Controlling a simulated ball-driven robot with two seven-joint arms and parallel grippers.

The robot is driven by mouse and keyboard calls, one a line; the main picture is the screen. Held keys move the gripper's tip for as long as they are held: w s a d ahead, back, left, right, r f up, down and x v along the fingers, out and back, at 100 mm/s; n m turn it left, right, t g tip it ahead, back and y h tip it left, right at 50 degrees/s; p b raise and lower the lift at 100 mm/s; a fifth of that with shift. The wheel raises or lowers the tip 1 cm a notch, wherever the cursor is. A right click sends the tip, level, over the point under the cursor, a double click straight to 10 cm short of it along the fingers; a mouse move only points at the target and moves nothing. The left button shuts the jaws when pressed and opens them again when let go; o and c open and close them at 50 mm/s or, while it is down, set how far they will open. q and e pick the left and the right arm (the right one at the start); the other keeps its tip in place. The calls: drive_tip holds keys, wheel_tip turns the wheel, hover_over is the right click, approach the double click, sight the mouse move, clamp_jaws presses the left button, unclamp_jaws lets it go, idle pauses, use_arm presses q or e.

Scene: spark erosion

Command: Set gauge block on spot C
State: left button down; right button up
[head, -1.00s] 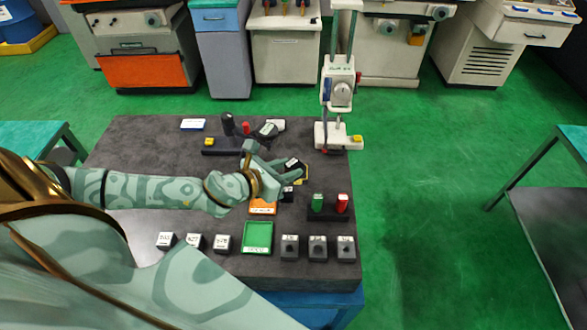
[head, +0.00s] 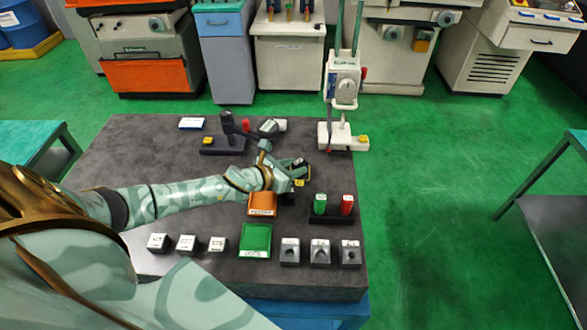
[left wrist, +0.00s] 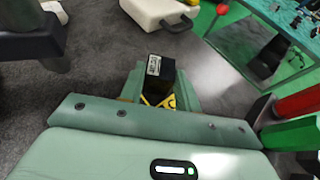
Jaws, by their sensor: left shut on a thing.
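A dark block with a white label (left wrist: 160,74), apparently the gauge block, sits between the fingers of my left gripper (left wrist: 160,92) in the left wrist view. Yellow-and-black marking shows at its lower end; I cannot tell whether that belongs to the block. In the head view my left gripper (head: 298,172) is shut on it over the middle of the dark table (head: 190,275). The block is mostly hidden there, and I cannot tell whether it touches the table. No spot lettered C is readable. My right gripper is not in view.
An orange tray (head: 262,212) and a green tray (head: 256,240) lie in front of the gripper. Labelled cubes (head: 187,243) and grey blocks (head: 320,252) line the front. A green and red button stand (head: 333,216) is at right, a white dial stand (head: 343,90) behind.

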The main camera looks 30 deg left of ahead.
use_arm(q)
drive_tip(key=c, duration=1)
unclamp_jaws()
drive_tip(key=shift+r, duration=0.2)
drive_tip(key=v, duration=1.2)
drive_tip(key=shift+f+p, duration=0.15)
drive_tip(key=shift+p, duration=0.15)
